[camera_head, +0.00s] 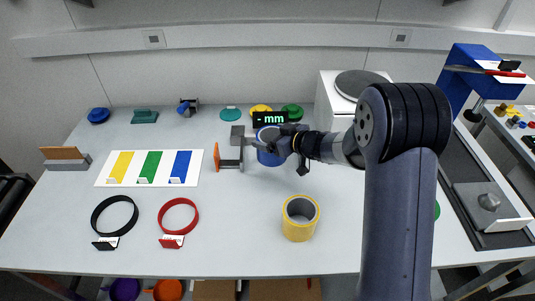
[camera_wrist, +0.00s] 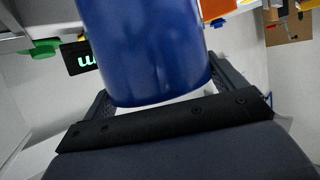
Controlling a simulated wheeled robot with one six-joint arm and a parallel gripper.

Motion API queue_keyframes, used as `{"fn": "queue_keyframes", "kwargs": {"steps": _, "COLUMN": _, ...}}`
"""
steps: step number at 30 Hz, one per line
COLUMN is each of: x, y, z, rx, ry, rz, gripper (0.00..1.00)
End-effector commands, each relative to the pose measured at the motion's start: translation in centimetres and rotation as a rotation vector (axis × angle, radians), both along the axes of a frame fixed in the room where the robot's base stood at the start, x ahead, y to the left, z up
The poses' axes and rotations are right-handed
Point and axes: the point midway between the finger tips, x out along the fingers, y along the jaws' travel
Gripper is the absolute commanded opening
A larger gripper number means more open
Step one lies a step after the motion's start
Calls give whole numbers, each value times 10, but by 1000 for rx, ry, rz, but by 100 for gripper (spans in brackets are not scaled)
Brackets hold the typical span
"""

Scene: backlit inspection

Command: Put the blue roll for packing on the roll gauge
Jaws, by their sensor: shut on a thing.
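The blue roll (camera_head: 269,157) is in my gripper (camera_head: 279,148), near the middle of the table in the head view. In the wrist view the blue roll (camera_wrist: 145,50) fills the upper middle between my two fingers. My gripper is shut on it. The likely roll gauge is the device with a black display reading "mm" (camera_head: 270,118), directly behind the roll. A grey piece with an orange plate (camera_head: 217,157) stands just left of the roll. The roll and my gripper hide part of the gauge, so I cannot tell whether they touch.
A yellow roll (camera_head: 299,218) stands at the front. A black ring (camera_head: 114,216) and a red ring (camera_head: 178,216) lie at the front left. A white board with coloured strips (camera_head: 195,155) lies behind them. A white machine (camera_head: 330,92) stands at the back right.

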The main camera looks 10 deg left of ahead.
Motion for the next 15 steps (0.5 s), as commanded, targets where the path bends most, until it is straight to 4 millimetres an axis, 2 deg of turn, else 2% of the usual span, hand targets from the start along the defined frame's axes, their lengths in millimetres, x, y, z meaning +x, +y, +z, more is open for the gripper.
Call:
{"fn": "queue_keyframes", "kwargs": {"steps": 3, "x": 0, "y": 0, "z": -18, "rx": 1, "ry": 2, "rz": -1, "gripper": 56}}
{"fn": "queue_keyframes", "kwargs": {"steps": 8, "x": 0, "y": 0, "z": -31, "rx": 1, "ry": 0, "rz": 0, "gripper": 56}}
{"fn": "queue_keyframes", "kwargs": {"steps": 15, "x": 0, "y": 0, "z": -59, "rx": 1, "ry": -1, "rz": 0, "gripper": 56}}
